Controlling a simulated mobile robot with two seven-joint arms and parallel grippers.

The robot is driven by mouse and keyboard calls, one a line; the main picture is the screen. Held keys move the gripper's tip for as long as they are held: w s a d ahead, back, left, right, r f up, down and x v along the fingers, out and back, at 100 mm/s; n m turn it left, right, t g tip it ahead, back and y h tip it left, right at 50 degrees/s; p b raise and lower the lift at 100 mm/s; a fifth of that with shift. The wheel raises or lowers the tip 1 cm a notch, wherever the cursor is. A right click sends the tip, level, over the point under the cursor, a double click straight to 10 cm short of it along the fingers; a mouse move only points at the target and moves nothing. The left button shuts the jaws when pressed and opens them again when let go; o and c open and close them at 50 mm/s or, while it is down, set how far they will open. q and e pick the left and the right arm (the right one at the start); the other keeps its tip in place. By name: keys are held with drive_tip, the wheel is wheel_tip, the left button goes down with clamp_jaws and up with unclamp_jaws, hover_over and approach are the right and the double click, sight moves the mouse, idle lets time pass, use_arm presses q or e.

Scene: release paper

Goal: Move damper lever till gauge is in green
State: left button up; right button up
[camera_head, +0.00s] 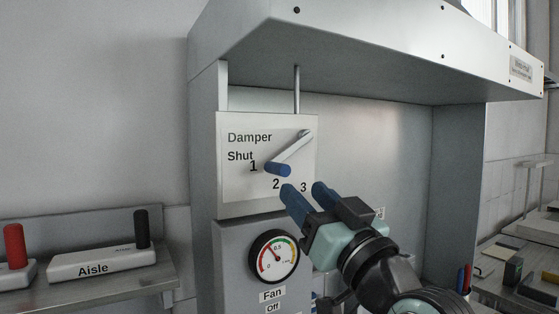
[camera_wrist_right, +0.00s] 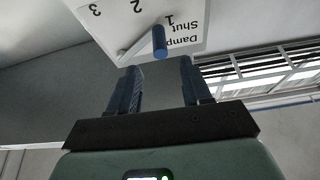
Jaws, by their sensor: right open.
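The damper lever (camera_head: 292,149) is a metal arm on a white plate (camera_head: 236,185) marked Damper, Shut, 1, 2, 3. Its blue handle (camera_head: 278,169) points down-left, between 1 and 2. The handle also shows in the right wrist view (camera_wrist_right: 160,42), just beyond the fingertips. My right gripper (camera_head: 302,187) is open and empty, just below and right of the handle. It seems apart from the handle. The round gauge (camera_head: 273,256) is below the plate. Its thin needle points to the upper left; its exact band is too small to tell. My left gripper is not in view.
A grey hood (camera_head: 350,50) overhangs the plate, with a thin rod (camera_head: 296,90) running down from it. A Fan label (camera_head: 272,295) is below the gauge. A shelf at left holds an Aisle block (camera_head: 100,262) with a black handle and a red-handled one (camera_head: 14,247).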

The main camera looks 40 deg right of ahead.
sight(281, 170)
drive_tip(key=p+x, duration=0.3)
drive_tip(key=x, duration=0.5)
drive_tip(key=shift+w, duration=0.2)
drive_tip(key=shift+w+d+r, duration=0.1)
drive_tip(key=shift+w, duration=0.35)
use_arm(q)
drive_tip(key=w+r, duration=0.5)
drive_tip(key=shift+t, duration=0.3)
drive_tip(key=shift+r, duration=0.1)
use_arm(e)
drive_tip(key=shift+s, duration=0.1)
clamp_jaws()
